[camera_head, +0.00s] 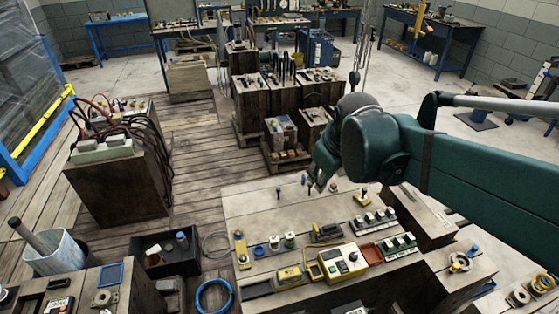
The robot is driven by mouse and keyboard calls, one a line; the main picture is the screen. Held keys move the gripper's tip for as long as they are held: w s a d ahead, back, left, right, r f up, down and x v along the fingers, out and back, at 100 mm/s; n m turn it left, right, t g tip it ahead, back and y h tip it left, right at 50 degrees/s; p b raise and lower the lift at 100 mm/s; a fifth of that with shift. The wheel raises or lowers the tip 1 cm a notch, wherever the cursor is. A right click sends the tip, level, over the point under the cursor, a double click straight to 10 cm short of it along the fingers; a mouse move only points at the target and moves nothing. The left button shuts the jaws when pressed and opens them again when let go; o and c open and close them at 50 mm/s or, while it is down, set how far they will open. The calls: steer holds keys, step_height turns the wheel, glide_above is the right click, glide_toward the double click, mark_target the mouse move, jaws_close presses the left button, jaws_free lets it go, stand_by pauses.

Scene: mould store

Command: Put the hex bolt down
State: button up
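My gripper (318,184) is at the end of my green arm and points down, low over the far part of the pale wooden bench top (262,215). Its fingers are small and dark here, and I cannot tell whether they are apart or closed on something. A few small bolt-like pieces are near it: a dark one (278,193) to its left, and another (303,180) close beside the fingers. I cannot tell which of them is the hex bolt, or whether one is between the fingers.
Bare wood lies left of my gripper. Behind stand wooden blocks (260,108). A black bin (168,262) is at lower left.

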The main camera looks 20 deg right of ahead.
steer(key=s+a+f+m+t, duration=0.1)
steer(key=s+a+m+t, duration=0.1)
steer(key=s+a+m, duration=0.2)
steer(key=shift+s+a+f+y, duration=0.25)
steer(key=shift+s+a, duration=1.5)
steer(key=shift+s, duration=1.3)
